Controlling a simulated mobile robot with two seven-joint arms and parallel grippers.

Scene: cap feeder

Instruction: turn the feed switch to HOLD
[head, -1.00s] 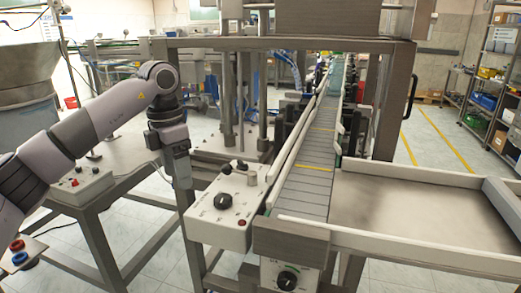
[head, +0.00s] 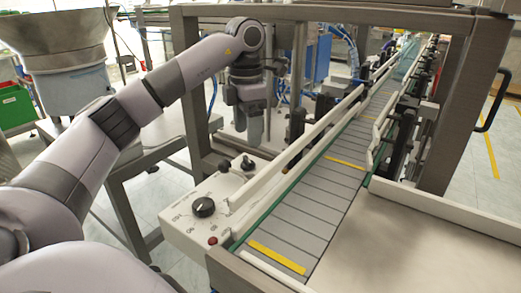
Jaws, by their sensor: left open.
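A pale control box (head: 190,230) stands beside the conveyor. On its top sits a round black knob (head: 204,207) with small markings around it, too small to read for certain. Behind it are a small black lever (head: 224,166) and a dark round-topped stub (head: 247,163). I cannot tell from lettering which control is the feed switch. My left gripper (head: 255,132) points down, open and empty, above and behind the box's far end, apart from the knob. Its fingertips are small and seen side-on. My right gripper is not in view.
A red button (head: 212,241) sits at the box's near corner. The conveyor (head: 315,197), with pale guide rails (head: 300,140), runs close along the box's right side. A dark frame post (head: 193,90) rises behind the box. A metal tray surface (head: 400,245) lies at right.

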